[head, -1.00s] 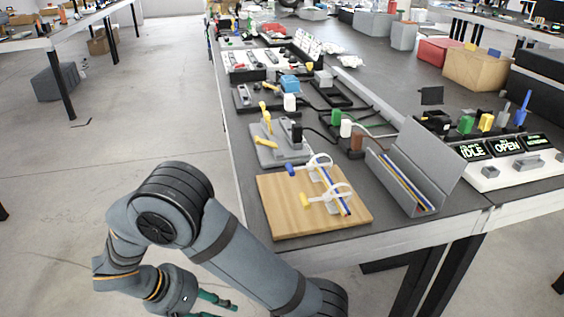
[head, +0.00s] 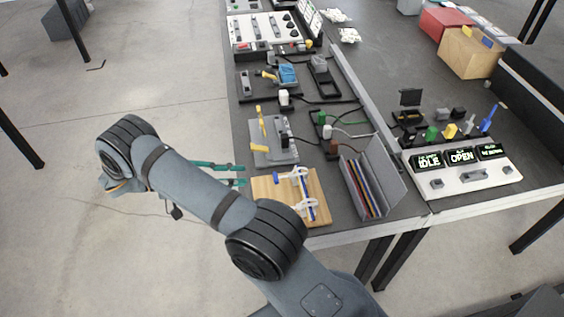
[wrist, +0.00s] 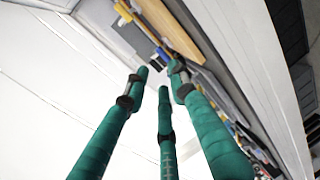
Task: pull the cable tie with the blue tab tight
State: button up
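The wooden board (head: 263,188) lies at the near table edge in the head view, left of a grey cable holder. Two white cable ties loop around a cable bundle (head: 309,204) on it. The blue tab (head: 277,178) of the far tie points left. The near tie's tab cannot be made out beside my arm. My gripper (head: 243,175), with green fingers, is just left of the board, empty, its fingers spread and pointing right.
The grey cable holder (head: 388,177) stands right of the board. A grey fixture with yellow parts (head: 262,157) sits behind it. A panel with lit displays (head: 465,175) is farther right. Open floor lies left of the table.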

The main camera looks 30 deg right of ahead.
aim_at(275, 178)
jog(key=p+x, duration=0.1)
jog(key=x, duration=0.8)
jog(key=shift+d+f, duration=0.2)
jog(key=shift+d, duration=0.05)
jog(key=shift+c, duration=1.3)
grip_shut()
